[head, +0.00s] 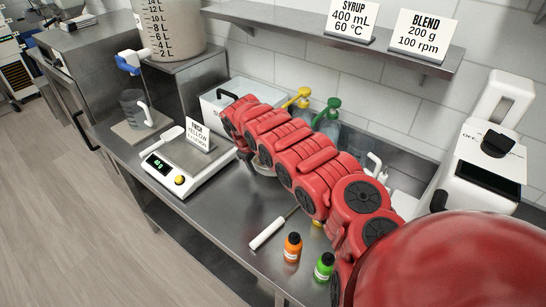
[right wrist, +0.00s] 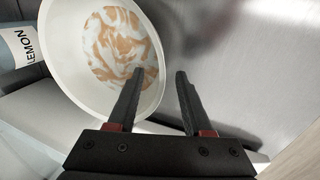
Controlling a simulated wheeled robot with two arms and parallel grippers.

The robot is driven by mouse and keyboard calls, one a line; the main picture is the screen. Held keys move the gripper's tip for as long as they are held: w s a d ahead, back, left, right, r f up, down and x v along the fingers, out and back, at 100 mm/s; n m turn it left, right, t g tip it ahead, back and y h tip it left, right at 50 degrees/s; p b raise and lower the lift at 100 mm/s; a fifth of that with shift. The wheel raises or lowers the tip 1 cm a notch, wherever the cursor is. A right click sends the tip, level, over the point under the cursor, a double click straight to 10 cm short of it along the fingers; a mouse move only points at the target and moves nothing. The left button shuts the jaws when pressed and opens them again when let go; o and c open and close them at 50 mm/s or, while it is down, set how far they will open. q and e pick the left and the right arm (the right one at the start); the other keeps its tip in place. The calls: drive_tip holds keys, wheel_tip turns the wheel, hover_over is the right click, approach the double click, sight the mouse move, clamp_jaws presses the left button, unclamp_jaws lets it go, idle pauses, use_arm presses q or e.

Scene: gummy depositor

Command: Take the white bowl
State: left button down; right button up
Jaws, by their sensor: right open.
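The white bowl (right wrist: 153,98) fills the upper left of the right wrist view, with an orange and white swirl inside it. My right gripper (right wrist: 160,74) is open there. Its left finger overlaps the bowl's inside, and its right finger is outside the rim, so the rim lies between them. I cannot tell whether either finger touches the bowl. In the head view my red right arm reaches across the counter and hides most of the bowl's area and the gripper's fingers. My left gripper is not in view.
A scale (head: 182,170) with a sign stands left of my arm on the steel counter (head: 228,215). A container labelled LEMON (right wrist: 22,48) stands beside the bowl.

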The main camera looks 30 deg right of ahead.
sight(259, 170)
drive_tip(key=shift+x, duration=0.95)
drive_tip(key=shift+d+f, duration=0.2)
drive_tip(key=shift+f, duration=0.35)
drive_tip(key=shift+c, duration=0.2)
clamp_jaws()
